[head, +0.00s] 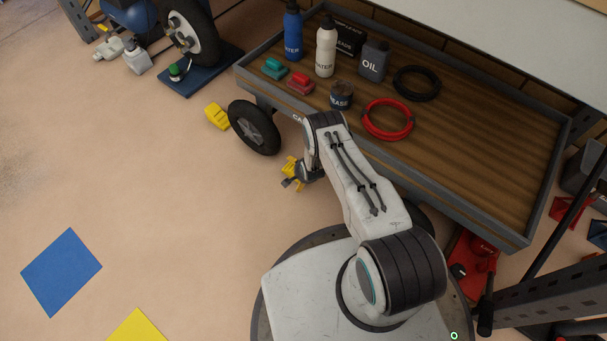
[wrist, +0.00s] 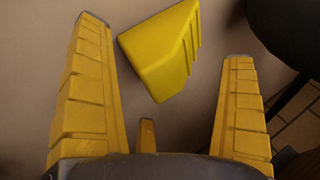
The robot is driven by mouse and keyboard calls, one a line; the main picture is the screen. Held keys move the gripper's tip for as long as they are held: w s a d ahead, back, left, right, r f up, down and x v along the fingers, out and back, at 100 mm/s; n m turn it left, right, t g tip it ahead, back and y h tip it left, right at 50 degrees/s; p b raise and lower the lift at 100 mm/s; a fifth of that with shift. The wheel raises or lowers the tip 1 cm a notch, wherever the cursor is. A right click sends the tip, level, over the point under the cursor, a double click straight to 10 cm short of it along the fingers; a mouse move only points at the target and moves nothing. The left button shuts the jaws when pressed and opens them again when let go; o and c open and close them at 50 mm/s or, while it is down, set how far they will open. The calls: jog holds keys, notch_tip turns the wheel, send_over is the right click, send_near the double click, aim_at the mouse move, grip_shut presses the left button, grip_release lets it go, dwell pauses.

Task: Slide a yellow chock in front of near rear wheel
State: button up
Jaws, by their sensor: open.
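A yellow wedge-shaped chock (head: 217,116) lies on the floor just left of a black cart wheel (head: 254,128) in the head view. The wheel has a grey hub and sits under the wooden-decked cart (head: 470,125). In the wrist view the chock (wrist: 160,52) shows ahead of and between the finger tips, with stepped ridges on its right side. A strip of floor separates it there from a dark rounded shape, probably the wheel (wrist: 288,30). My gripper (head: 288,176) is open and empty, low beside the cart, nearer to me than the wheel and chock. Another wheel is mostly hidden behind my arm.
The cart deck holds bottles, an oil can, a red hose coil (head: 387,119) and a black one. A blue platform (head: 199,72) with a wheel stands behind the chock. A red jack (head: 473,268) sits at right. Floor left of the cart is open, with blue (head: 61,272) and yellow (head: 138,328) patches.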

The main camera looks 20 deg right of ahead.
jog(key=shift+b+x, duration=1.6)
jog(key=shift+x, duration=0.4)
jog(key=shift+c, duration=0.4)
jog(key=shift+w, duration=0.1)
jog(key=c, duration=1.2)
jog(key=shift+w+a, duration=0.1)
jog(key=shift+w, duration=0.1)
jog(key=shift+c, duration=0.2)
